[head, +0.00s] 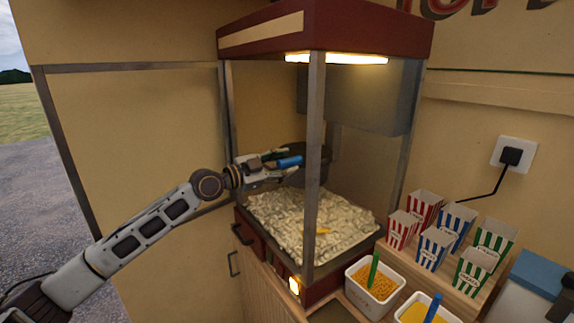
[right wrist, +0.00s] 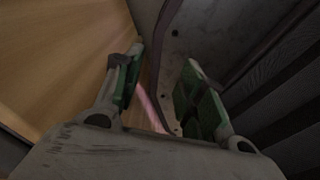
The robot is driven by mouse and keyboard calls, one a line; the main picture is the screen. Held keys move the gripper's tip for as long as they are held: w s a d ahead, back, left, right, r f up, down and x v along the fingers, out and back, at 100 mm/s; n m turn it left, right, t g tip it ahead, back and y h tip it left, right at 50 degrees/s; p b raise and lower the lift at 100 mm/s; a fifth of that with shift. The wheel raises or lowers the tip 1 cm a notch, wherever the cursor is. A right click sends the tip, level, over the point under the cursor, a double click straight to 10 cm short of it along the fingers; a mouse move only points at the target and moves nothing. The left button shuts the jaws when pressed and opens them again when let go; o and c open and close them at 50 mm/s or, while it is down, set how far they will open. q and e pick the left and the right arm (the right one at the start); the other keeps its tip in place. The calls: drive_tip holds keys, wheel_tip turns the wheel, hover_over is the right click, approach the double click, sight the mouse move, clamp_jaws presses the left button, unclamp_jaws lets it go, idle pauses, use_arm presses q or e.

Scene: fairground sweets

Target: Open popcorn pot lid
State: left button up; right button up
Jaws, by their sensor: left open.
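The dark popcorn pot (head: 318,153) hangs inside the glass popcorn machine, partly hidden by the front metal post. A blue bar (head: 290,161), which looks like a handle, shows at its left side. My left gripper (head: 287,163) reaches in through the machine's left side. It is open, with its fingers around or close beside the blue bar; I cannot tell whether they touch it. The lid's edge is not clear. In the right wrist view my right gripper (right wrist: 160,95) is open, with green pads apart and nothing seen between them.
Popcorn (head: 310,222) fills the machine's floor below my left gripper. Metal posts (head: 314,130) frame the machine closely. Striped cartons (head: 437,246) and a tub of kernels (head: 373,285) stand at right. A wooden surface (right wrist: 60,50) lies near my right gripper.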

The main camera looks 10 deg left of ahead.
use_arm(q)
drive_tip(key=shift+c, duration=0.4)
clamp_jaws()
